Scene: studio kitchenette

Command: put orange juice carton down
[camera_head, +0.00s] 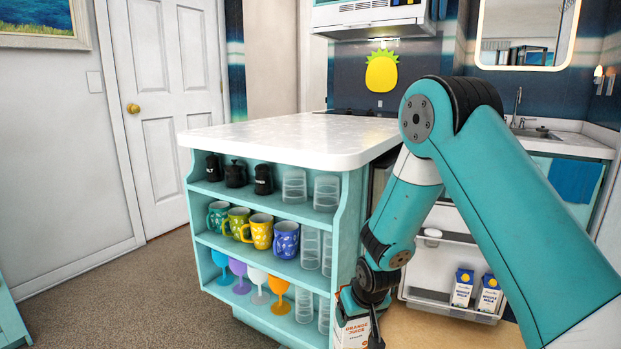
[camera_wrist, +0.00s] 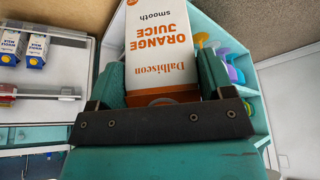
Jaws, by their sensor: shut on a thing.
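An orange juice carton (camera_wrist: 160,45), white with orange lettering, is held between the jaws of my gripper (camera_wrist: 158,92) in the wrist view. In the head view the carton (camera_head: 354,333) shows low at the bottom edge, with my gripper (camera_head: 358,308) around its upper part. The carton's lower end is cut off in the head view, so I cannot tell whether it touches anything. It is beside the right end of the island shelf unit.
The teal island (camera_head: 290,138) has a bare white top. Its shelves hold mugs (camera_head: 259,231), glasses and goblets. An open fridge door (camera_head: 452,282) with milk cartons (camera_head: 488,294) stands to the right. Wooden floor (camera_head: 440,332) lies below.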

